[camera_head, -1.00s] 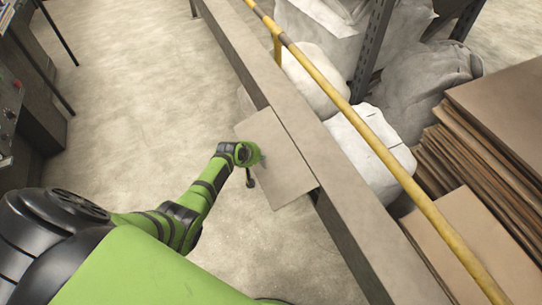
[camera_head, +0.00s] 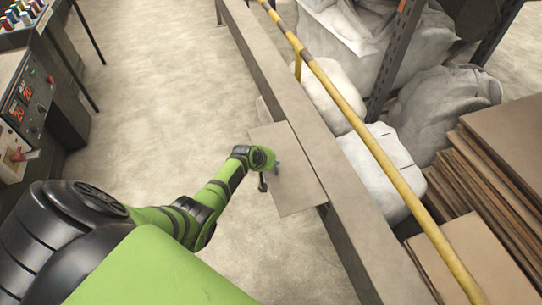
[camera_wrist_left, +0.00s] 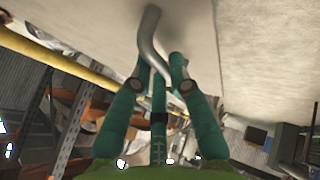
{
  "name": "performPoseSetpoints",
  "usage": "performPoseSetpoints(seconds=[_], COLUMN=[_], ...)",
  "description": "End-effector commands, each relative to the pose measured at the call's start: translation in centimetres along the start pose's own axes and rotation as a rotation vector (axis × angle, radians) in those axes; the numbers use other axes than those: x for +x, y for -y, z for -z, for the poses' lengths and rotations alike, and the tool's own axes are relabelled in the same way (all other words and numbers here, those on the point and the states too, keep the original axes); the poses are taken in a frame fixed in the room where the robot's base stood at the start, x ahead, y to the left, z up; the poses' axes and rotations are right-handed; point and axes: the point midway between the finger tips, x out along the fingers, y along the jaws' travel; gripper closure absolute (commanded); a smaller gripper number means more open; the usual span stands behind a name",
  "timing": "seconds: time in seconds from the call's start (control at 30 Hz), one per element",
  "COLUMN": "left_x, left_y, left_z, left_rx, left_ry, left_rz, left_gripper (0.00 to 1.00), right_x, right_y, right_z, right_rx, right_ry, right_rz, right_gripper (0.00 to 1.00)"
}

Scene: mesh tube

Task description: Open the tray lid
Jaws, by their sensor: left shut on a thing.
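The tray lid appears to be the flat beige panel (camera_head: 298,185) on the near side of a long beige beam in the head view. Its exact tilt is hard to tell. My left gripper (camera_head: 273,166) is at the panel's left side. In the left wrist view, a grey bent metal handle (camera_wrist_left: 149,32) runs down from a pale surface (camera_wrist_left: 80,12) between the fingers of my left gripper (camera_wrist_left: 161,68), which is shut on it. The handle is mostly hidden by the gripper in the head view. My right gripper is not in view.
A yellow rail (camera_head: 375,135) runs along the beige beam (camera_head: 330,165). White sacks (camera_head: 385,165) and stacked brown boards (camera_head: 505,160) lie beyond it. A control cabinet (camera_head: 30,100) stands at the left. The floor (camera_head: 160,90) between is clear.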

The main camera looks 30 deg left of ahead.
Motion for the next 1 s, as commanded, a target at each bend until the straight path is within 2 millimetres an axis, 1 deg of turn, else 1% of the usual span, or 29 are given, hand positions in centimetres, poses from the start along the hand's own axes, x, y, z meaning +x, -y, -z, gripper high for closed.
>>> performPoseSetpoints(seconds=[0.03, 0.07, 0.1, 0.13, 0.17, 0.77, 0.87, 1.0], left_x=[-0.1, -0.1, -0.1, -0.1, -0.1, -0.1, -0.3, -1.4], left_y=[-1.4, -1.4, -1.4, -1.4, -1.4, -0.6, -0.5, -0.5], left_z=[0.1, 0.1, 0.1, 0.1, 0.1, 0.1, 0.0, 0.1], left_rx=[-0.006, -0.006, -0.006, -0.005, -0.005, 0.0, 0.0, 0.002], left_ry=[-0.007, -0.007, -0.007, -0.007, -0.007, -0.003, -0.002, -0.004], left_rz=[-0.027, -0.027, -0.027, -0.027, -0.027, -0.011, -0.01, -0.012], left_gripper=[1.0, 1.0, 0.73, 0.61, 0.56, 0.56, 0.56, 0.56], right_x=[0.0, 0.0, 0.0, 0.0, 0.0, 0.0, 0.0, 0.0], right_y=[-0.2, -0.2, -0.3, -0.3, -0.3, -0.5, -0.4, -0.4], right_z=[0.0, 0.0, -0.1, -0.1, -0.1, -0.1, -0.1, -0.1], right_rx=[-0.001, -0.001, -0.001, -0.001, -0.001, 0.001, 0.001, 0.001], right_ry=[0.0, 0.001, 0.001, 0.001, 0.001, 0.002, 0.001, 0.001], right_rz=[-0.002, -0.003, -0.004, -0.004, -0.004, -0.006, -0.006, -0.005], right_gripper=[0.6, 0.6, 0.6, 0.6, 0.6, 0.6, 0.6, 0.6])
